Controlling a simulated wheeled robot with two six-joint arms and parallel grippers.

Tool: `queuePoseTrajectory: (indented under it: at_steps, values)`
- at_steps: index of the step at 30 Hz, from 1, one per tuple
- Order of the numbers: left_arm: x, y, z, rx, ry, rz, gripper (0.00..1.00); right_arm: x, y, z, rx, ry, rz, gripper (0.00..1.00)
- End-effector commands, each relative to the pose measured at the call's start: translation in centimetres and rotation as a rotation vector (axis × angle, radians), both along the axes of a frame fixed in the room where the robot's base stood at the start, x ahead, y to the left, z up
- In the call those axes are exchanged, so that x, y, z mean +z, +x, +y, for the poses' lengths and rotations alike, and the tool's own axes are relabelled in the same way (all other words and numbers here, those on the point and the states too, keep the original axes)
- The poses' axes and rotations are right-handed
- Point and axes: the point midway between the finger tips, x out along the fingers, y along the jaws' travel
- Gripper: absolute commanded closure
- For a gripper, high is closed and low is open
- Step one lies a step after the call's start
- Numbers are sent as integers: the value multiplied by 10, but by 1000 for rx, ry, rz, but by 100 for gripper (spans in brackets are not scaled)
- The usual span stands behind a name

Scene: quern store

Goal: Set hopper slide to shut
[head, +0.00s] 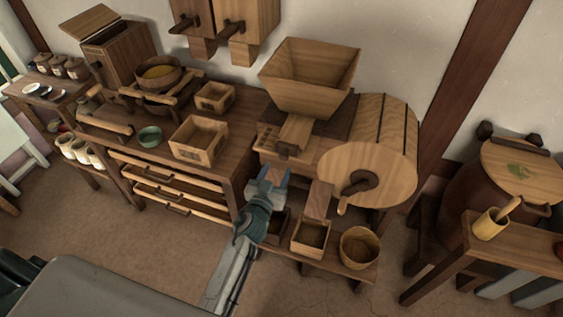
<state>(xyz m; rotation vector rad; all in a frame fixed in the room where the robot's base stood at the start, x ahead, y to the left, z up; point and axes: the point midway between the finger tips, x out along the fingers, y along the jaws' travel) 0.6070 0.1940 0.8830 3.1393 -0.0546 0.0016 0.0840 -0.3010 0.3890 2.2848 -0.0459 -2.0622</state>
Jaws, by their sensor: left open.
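The wooden hopper (308,82) sits on top of the mill (383,130), right of centre in the head view. Below the hopper a light wooden slide (296,130) sticks out toward me, with a small dark knob (286,149) at its front end. I cannot tell from this view how far the slide is pushed in. My left gripper (275,175) is open and empty, a little below and in front of the knob, and appears apart from it. My right gripper is not in view.
The mill's round wooden face has a crank handle (343,204). A square box (311,236) and a round tub (359,247) stand on the low shelf below. To the left is a bench with drawers (165,180), partly pulled out, and an open box (198,141) on top.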

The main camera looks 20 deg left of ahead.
Motion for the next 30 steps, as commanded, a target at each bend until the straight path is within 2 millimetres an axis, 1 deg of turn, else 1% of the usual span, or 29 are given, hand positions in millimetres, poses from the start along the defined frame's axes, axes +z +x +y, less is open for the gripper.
queuePoseTrajectory:
  at_steps: [1, 3, 6, 9, 13, 20, 21, 23, 24, 28, 30]
  values:
    - [0, 11, 0, 0, 1, -1, 49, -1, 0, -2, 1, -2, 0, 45]
    - [0, 22, -1, 0, 2, -1, 49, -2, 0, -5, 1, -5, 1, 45]
    - [-1, 35, -1, 0, 1, 0, 49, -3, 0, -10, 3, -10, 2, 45]
    - [-1, 43, -1, 1, 2, 1, 49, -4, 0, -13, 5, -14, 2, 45]
    - [-1, 48, -1, 1, 0, 2, 49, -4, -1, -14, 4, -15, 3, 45]
    - [-1, 49, -2, 1, 0, 2, 49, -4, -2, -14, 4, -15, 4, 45]
    - [-1, 49, -1, 1, 0, 2, 53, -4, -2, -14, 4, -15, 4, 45]
    - [-1, 49, -1, 1, 0, 2, 65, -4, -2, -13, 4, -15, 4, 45]
    - [-1, 49, -1, 1, 0, 2, 73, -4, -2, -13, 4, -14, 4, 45]
    - [-1, 49, -2, 1, 0, 2, 98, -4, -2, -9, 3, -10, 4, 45]
    - [-1, 49, -2, 1, 0, 2, 100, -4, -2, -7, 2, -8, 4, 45]
